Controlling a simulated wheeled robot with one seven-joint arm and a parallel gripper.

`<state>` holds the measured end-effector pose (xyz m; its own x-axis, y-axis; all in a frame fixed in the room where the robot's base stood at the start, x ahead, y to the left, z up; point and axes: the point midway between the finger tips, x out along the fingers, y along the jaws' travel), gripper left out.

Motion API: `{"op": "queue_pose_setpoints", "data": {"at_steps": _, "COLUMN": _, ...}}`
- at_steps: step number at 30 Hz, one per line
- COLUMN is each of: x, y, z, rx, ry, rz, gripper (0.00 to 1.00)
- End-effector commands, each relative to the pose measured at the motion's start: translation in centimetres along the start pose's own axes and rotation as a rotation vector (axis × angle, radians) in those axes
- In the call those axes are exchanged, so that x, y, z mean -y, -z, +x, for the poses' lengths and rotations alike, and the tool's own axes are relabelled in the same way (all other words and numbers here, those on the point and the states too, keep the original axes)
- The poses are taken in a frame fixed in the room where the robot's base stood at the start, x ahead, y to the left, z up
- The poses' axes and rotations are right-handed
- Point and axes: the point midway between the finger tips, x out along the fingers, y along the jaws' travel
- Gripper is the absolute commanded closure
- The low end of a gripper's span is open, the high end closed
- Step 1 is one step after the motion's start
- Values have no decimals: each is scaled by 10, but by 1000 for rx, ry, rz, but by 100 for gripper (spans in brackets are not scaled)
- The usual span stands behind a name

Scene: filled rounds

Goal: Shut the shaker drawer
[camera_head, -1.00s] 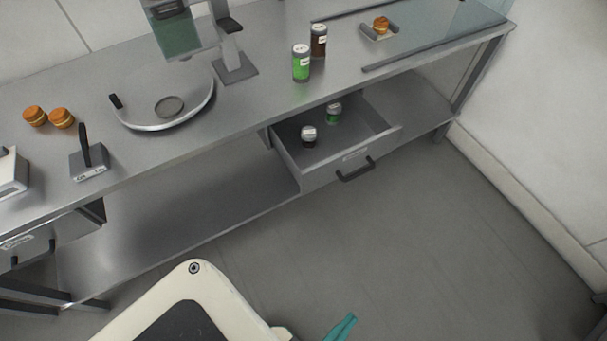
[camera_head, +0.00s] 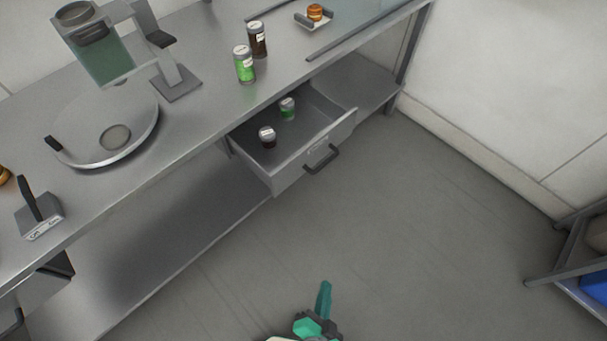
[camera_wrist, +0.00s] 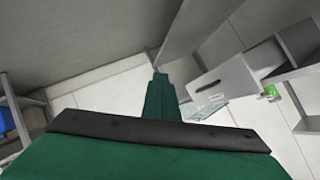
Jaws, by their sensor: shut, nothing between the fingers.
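The shaker drawer (camera_head: 316,150) hangs under the steel counter and stands open, pulled out toward the floor side. Its dark bar handle (camera_head: 322,159) is on the labelled front. Inside the drawer are a dark shaker (camera_head: 267,137) and a green shaker (camera_head: 288,108), both with pale lids. My gripper (camera_head: 325,287) is at the bottom of the head view, over the floor, shut and empty, well apart from the drawer front. In the wrist view its green fingers (camera_wrist: 160,85) are together, and a pale drawer front (camera_wrist: 222,85) shows to the right.
On the counter (camera_head: 205,125) stand a green shaker (camera_head: 244,65) and a brown shaker (camera_head: 257,39), above the drawer. A round pan (camera_head: 85,150) and a press stand (camera_head: 176,84) are to the left. A rack (camera_head: 570,262) stands at right. The floor before the drawer is clear.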

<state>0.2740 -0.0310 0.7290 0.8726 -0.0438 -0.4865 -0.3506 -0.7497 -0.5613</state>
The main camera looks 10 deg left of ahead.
Motion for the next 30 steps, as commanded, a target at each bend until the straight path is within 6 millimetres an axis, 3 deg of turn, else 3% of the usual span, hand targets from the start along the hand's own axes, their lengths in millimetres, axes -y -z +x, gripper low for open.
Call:
{"op": "queue_pose_setpoints", "data": {"at_steps": 1, "x": -9, "y": -6, "z": 22, "rx": 32, "ry": -14, "rz": 128, "gripper": 100}}
{"op": "queue_pose_setpoints", "data": {"at_steps": 7, "x": -22, "y": -33, "z": 92, "rx": 208, "ry": -47, "rz": 652, "gripper": 100}}
{"op": "queue_pose_setpoints", "data": {"at_steps": 14, "x": 5, "y": -28, "z": 158, "rx": 458, "ry": -24, "rz": 1212, "gripper": 100}}
{"op": "queue_pose_setpoints", "data": {"at_steps": 17, "x": 27, "y": -10, "z": 178, "rx": 593, "ry": 2, "rz": 1425, "gripper": 100}}
{"op": "queue_pose_setpoints", "data": {"at_steps": 21, "x": 61, "y": 30, "z": 194, "rx": 813, "ry": 50, "rz": 1671, "gripper": 100}}
{"op": "queue_pose_setpoints", "data": {"at_steps": 27, "x": 97, "y": 92, "z": 192, "rx": 1110, "ry": 105, "rz": 1861, "gripper": 100}}
{"op": "queue_pose_setpoints", "data": {"at_steps": 30, "x": 107, "y": 112, "z": 187, "rx": 1209, "ry": 120, "rz": 1897, "gripper": 100}}
